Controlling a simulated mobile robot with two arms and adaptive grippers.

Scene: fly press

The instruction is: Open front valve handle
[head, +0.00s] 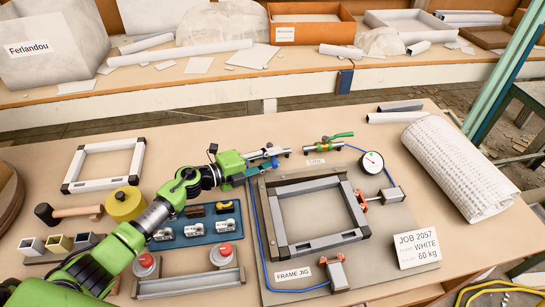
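A small valve (324,145) with a green lever handle (340,135) lies at the back of the table, behind the frame jig. The lever points right and slightly up along the valve. My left gripper (278,154) is left of this valve, near the jig board's back left corner, apart from the green lever. Its fingers are small and overlap blue parts, so I cannot tell how far they are open or whether anything is between them. My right gripper is not in view.
The jig board (300,285) holds a grey frame (290,187) and red-tipped clamps (337,275). A gauge (372,162) stands right of the valve. A blue hose (257,215) runs along the board's left. A white roll (458,167) lies at right.

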